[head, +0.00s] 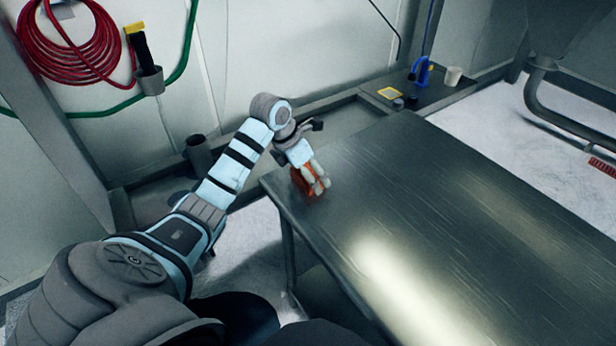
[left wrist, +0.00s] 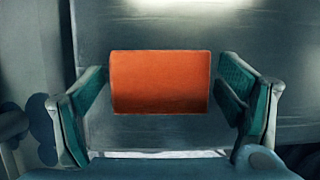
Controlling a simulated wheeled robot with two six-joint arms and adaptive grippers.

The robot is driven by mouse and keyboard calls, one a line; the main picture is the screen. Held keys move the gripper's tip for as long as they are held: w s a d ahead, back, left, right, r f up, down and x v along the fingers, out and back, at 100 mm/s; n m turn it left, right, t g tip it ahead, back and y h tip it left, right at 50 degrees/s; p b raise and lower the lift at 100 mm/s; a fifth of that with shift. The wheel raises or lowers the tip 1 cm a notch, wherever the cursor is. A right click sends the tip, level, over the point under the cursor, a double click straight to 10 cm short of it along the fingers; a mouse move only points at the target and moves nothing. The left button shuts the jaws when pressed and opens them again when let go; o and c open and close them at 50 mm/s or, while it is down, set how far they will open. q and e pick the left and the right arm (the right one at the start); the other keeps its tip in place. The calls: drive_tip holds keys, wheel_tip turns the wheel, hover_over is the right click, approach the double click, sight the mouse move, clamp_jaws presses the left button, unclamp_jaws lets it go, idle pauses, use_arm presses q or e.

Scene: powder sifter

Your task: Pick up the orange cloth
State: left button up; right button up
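The orange cloth (head: 297,182) lies near the left corner of the metal table (head: 430,190), partly hidden behind my left gripper in the head view. In the left wrist view the cloth (left wrist: 160,82) shows as an orange rectangle between the two fingers. My left gripper (head: 318,186) is over the cloth. In the left wrist view the left gripper (left wrist: 162,100) is open, with its green finger pads apart on either side of the cloth and a gap at each side. My right gripper is in neither view.
The tabletop to the right is bare. Behind it, a low bench holds a blue tool (head: 421,72), a white cup (head: 453,76) and small dark items. A red hose (head: 72,45) hangs on the wall. A curved metal pipe (head: 560,115) stands at the right.

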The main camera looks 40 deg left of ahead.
use_arm(q)
drive_tip(key=c, duration=0.8)
drive_tip(key=shift+r, duration=0.15)
wheel_tip(320, 180, up, 10)
drive_tip(key=shift+r+p, duration=0.25)
drive_tip(key=shift+p, duration=0.6)
drive_tip(key=shift+c, duration=0.2)
wheel_tip(320, 180, up, 9)
drive_tip(key=p, duration=0.8)
drive_tip(key=shift+r+p, duration=0.2)
drive_tip(key=shift+p, duration=0.1)
drive_tip(key=o, duration=0.5)
drive_tip(key=c, duration=0.3)
drive_tip(key=shift+c, duration=0.2)
